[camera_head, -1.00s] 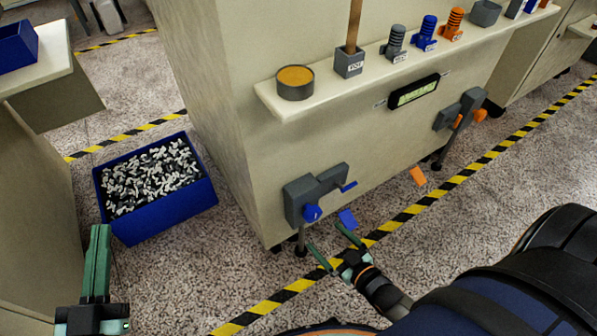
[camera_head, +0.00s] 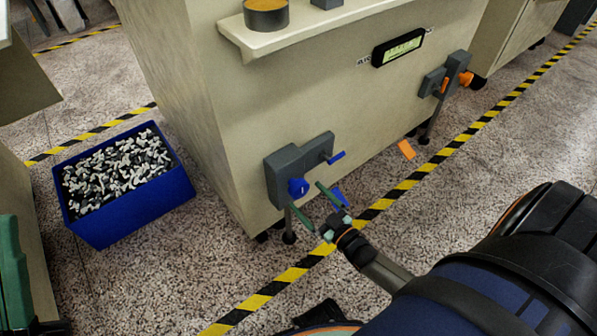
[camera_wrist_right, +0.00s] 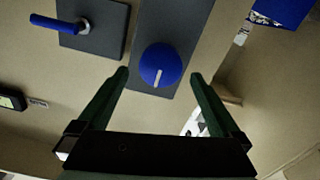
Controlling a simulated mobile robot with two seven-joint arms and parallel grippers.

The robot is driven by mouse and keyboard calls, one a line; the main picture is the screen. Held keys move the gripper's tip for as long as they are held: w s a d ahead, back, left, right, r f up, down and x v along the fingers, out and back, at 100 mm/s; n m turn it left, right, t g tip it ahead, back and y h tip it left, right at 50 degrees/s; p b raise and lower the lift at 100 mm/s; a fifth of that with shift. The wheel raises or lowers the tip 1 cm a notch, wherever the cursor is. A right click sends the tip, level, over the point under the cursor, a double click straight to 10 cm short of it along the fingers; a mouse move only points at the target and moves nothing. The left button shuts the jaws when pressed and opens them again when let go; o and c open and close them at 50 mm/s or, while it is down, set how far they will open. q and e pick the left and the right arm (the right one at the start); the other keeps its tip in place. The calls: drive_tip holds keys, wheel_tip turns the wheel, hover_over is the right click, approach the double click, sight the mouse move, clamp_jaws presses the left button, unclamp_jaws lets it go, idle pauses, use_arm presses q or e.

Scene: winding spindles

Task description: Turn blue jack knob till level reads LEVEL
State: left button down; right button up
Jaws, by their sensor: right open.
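The blue jack knob (camera_head: 298,187) is on a grey block (camera_head: 283,170) low on the beige machine. In the right wrist view the knob (camera_wrist_right: 160,65) is round with a white line mark. My right gripper (camera_head: 309,200) is open in front of it. Its green fingertips (camera_wrist_right: 160,75) lie either side of the knob's lower part in the wrist view; no contact is visible. The level display (camera_head: 398,48) is lit yellow-green, but its text is too small to read. My left gripper (camera_head: 14,270) is partly cut off at the left edge.
An orange knob (camera_head: 465,79) is further right. A blue bin (camera_head: 130,212) of small parts stands on the floor at left.

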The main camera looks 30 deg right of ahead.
sight(302, 192)
drive_tip(key=w, duration=0.2)
drive_tip(key=w+b, duration=0.1)
drive_tip(key=w, duration=0.2)
drive_tip(key=shift+a, duration=0.2)
drive_tip(key=c, duration=1.3)
drive_tip(key=shift+m, duration=0.4)
